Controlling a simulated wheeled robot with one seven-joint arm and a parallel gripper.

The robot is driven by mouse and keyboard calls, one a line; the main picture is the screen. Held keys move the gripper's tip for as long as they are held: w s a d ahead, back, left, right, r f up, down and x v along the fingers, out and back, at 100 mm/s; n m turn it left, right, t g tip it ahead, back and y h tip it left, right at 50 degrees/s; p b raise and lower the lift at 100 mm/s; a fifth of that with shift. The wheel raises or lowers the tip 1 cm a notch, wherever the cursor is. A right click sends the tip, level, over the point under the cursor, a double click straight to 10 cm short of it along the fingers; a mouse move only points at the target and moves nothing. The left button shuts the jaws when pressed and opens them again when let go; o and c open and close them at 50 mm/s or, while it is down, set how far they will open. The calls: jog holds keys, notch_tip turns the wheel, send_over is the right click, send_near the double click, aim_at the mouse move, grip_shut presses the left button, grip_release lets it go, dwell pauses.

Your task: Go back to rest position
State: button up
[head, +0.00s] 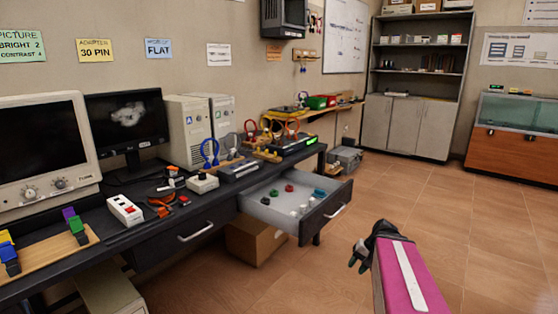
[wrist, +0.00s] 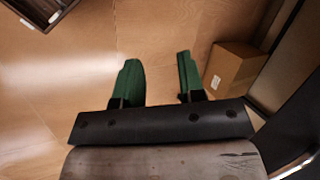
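My gripper (head: 359,257) hangs out over the floor at the lower right of the head view, right of the open drawer (head: 329,211) and apart from it. In the wrist view my gripper (wrist: 158,70) shows two green fingers spread apart. Only bare floor shows between them, and they hold nothing.
The open drawer holds several small coloured and white pieces and juts from the dark desk (head: 165,222). A cardboard box (head: 256,238) stands on the floor below it and also shows in the wrist view (wrist: 233,69). The tiled floor (head: 410,195) ahead is clear.

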jog(key=s+a+f+n+h, duration=0.1)
jog(key=a+h, duration=0.4)
jog(key=a, duration=0.5)
jog(key=f+n, duration=0.1)
jog(key=n, duration=0.1)
jog(key=shift+s+a+f+n, duration=0.2)
jog(key=shift+s+n, duration=0.1)
jog(key=shift+s, duration=0.1)
dwell(1.1)
